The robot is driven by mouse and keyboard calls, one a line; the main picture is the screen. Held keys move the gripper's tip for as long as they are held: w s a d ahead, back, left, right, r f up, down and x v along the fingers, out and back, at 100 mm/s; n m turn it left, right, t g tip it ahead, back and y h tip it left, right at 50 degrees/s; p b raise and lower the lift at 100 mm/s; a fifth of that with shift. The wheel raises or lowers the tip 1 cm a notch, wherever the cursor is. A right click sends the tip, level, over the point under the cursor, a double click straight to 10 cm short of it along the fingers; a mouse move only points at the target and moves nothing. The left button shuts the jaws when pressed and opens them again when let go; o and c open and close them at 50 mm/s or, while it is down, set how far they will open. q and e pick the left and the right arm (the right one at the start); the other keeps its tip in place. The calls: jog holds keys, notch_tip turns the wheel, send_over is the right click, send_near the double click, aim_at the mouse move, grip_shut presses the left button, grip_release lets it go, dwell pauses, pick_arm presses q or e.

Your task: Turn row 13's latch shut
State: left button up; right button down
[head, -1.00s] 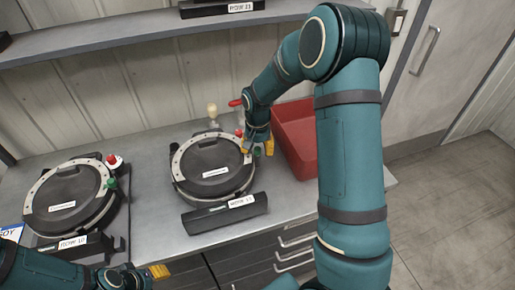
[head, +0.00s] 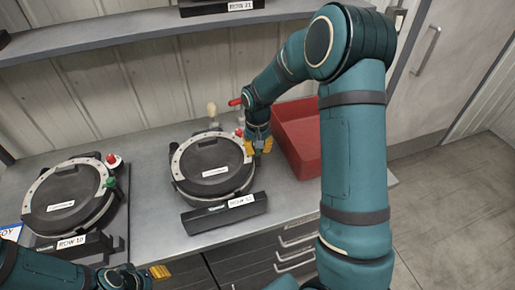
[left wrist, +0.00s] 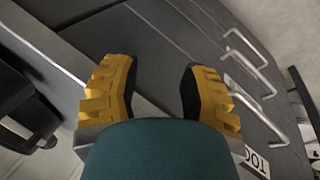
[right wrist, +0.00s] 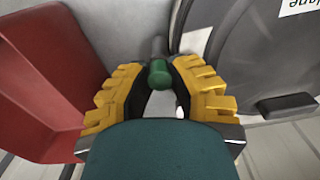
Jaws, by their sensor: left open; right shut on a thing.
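The right-hand seed meter (head: 213,165), a round black lid in a pale ring, stands on the bench. Its front label (head: 241,201) seems to read row 13, though it is blurred. My right gripper (head: 258,147) is at the meter's right edge, fingers pointing down. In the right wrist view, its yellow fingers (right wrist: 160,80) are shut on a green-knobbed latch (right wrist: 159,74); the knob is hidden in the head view. A red knob (head: 239,132) sits just left of the gripper. My left gripper (left wrist: 158,90) is open and empty, low at the bench's front.
Another meter (head: 68,199) with red and green knobs stands at the left. A red bin (head: 297,140) is close to the right of my right gripper. A shelf (head: 120,38) runs above. Drawer handles (head: 293,255) line the bench front.

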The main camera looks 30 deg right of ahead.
jog(key=n, duration=1.3)
jog(key=shift+n, duration=0.3)
dwell(0.4)
jog(key=c, duration=0.8)
grip_release()
jog(key=shift+r, duration=0.1)
notch_tip(320, 180, up, 12)
jog(key=shift+s, duration=0.1)
